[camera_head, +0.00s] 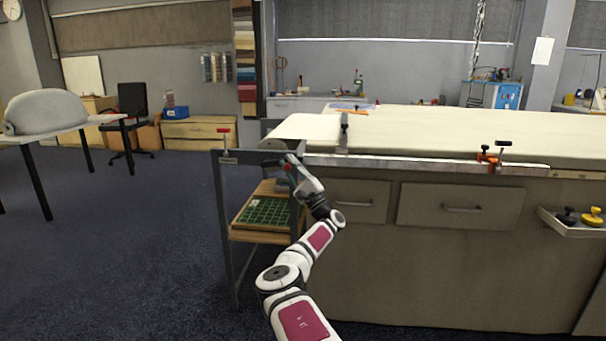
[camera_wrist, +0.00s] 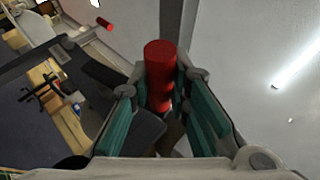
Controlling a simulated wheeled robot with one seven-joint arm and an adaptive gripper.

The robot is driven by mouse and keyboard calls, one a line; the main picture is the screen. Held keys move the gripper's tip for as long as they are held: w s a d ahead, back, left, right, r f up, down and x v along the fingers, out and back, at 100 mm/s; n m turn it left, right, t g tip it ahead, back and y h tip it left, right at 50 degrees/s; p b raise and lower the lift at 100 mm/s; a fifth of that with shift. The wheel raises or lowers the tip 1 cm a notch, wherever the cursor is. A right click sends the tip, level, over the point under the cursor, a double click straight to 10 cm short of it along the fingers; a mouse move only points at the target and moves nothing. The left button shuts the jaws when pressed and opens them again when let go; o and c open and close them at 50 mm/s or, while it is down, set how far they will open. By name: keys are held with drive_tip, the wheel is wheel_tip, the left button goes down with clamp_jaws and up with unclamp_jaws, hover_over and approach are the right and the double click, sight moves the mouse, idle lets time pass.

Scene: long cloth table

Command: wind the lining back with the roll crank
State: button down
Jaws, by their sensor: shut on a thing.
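My gripper (camera_head: 290,163) is at the near left corner of the long table, beside the metal rail. In the wrist view its two teal fingers (camera_wrist: 160,112) are closed around a red upright cylinder (camera_wrist: 160,75), which looks like the grip of the roll crank. Only a trace of this red grip shows in the head view, and the rest of the crank is hidden behind my gripper. Pale cream cloth (camera_head: 430,125), seemingly the lining, covers the tabletop and curves over its left end. The roll itself cannot be made out.
A wooden shelf with a green tray (camera_head: 265,211) is below. An orange clamp (camera_head: 489,157) sits on the rail (camera_head: 400,161) at right. Open floor lies to the left.

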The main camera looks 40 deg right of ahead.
wheel_tip(320, 180, up, 2)
drive_tip(key=n+g+p, duration=0.1)
drive_tip(key=n+y+p, duration=0.1)
drive_tip(key=shift+w+r+g+p, duration=0.15)
drive_tip(key=shift+r+g+p, duration=0.05)
drive_tip(key=shift+g+p, duration=0.2)
drive_tip(key=shift+w+a+r+n+g+y+p, duration=0.3)
drive_tip(key=shift+n+g+y+p, duration=0.3)
drive_tip(key=shift+p, duration=0.45)
drive_tip(key=c, duration=1.5)
unclamp_jaws()
drive_tip(key=shift+s, duration=0.1)
